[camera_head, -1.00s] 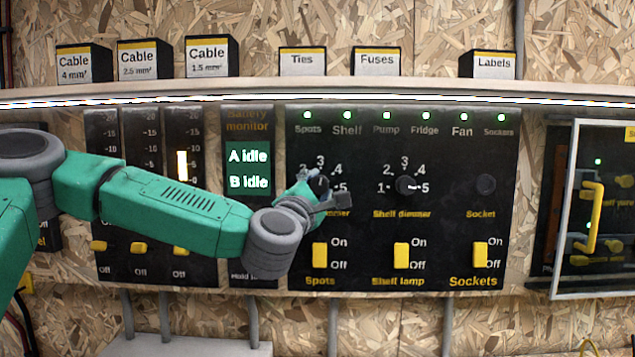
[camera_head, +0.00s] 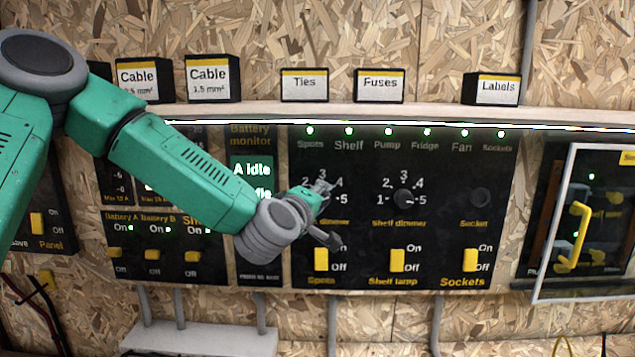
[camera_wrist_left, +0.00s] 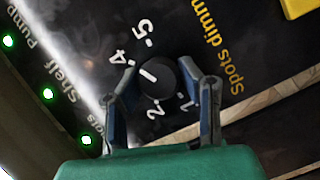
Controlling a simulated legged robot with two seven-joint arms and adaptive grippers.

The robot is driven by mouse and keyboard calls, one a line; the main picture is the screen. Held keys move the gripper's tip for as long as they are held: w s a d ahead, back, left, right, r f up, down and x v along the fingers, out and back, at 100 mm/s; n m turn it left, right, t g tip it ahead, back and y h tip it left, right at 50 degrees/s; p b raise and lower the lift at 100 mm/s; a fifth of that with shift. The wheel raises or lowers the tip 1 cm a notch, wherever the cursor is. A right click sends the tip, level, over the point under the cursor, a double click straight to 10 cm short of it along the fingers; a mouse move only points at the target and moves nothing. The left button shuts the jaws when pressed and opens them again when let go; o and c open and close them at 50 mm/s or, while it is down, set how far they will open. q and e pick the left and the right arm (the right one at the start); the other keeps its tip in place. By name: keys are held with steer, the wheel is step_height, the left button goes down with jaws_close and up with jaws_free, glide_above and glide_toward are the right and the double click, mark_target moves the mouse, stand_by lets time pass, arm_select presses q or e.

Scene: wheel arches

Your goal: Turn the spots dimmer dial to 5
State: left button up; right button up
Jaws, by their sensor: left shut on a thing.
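The spots dimmer dial (camera_wrist_left: 158,78) is a round black knob with a white line. The 3 is hidden there by a finger. My left gripper (camera_wrist_left: 161,92) is shut on the dial, with one finger on each side. In the head view my left gripper (camera_head: 322,190) covers most of this dial and part of its label.
Below, the yellow spots switch (camera_head: 321,260) is close under my wrist. A glass-fronted box with a yellow handle (camera_head: 578,235) stands at the right.

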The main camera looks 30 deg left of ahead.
arm_select(q)
steer(key=m+g+p, duration=0.1)
steer(key=p, duration=0.1)
steer(key=m+p, duration=0.2)
steer(key=shift+s+d+f+m+g+p, duration=0.15)
steer(key=shift+d+m+g+p, duration=0.15)
steer(key=shift+g+p, duration=0.1)
steer(key=shift+f+m+g+y+p, duration=0.25)
steer(key=shift+m+g+y+p, duration=0.35)
steer(key=shift+m+p, duration=0.55)
steer(key=shift+a, duration=0.1)
steer(key=o, duration=1.1)
steer(key=shift+r, duration=0.15)
